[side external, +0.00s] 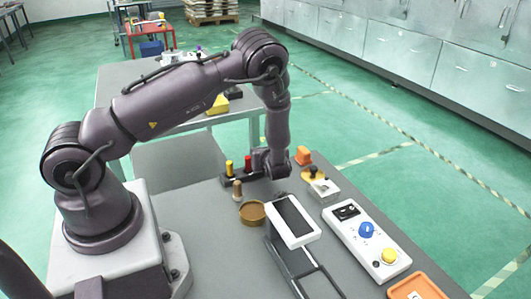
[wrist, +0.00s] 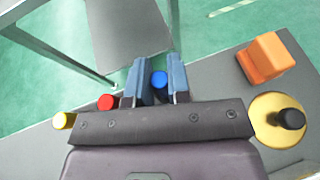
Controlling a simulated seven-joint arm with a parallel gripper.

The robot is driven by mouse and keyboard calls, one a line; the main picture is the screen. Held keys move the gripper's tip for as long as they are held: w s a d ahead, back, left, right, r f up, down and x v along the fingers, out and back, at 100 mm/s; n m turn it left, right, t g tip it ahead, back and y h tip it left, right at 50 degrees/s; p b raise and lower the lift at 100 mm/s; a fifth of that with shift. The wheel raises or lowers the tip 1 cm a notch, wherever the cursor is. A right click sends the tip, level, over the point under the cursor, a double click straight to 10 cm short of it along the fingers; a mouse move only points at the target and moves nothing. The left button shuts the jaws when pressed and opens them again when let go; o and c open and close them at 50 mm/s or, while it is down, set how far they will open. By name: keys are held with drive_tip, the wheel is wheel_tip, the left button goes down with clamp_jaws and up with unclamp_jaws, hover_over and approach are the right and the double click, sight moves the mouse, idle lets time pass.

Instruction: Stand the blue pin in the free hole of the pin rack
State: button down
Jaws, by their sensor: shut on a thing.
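The blue pin (wrist: 159,80) shows in the wrist view between the two fingers of my gripper (wrist: 160,74), which is shut on it. Only its blue top shows, and its lower end is hidden. The red pin (wrist: 107,102) and yellow pin (wrist: 64,120) are left of the fingers. In the side view the dark pin rack (side external: 236,181) holds the yellow pin (side external: 229,167) and the red pin (side external: 248,163) upright. My gripper is at the rack's right end there. The blue pin and the free hole are hidden in that view, so I cannot tell whether the pin is in the hole.
An orange block (side external: 303,155) and a yellow disc with a black knob (side external: 313,174) stand right of my gripper. A wooden peg (side external: 237,189), brown round dish (side external: 252,212), white box (side external: 324,190), tilted screen (side external: 293,220) and control panel (side external: 366,240) are nearer the camera.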

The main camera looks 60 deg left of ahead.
drive_tip(key=c, duration=1.5)
unclamp_jaws()
drive_tip(key=shift+f, duration=0.15)
drive_tip(key=o, duration=0.4)
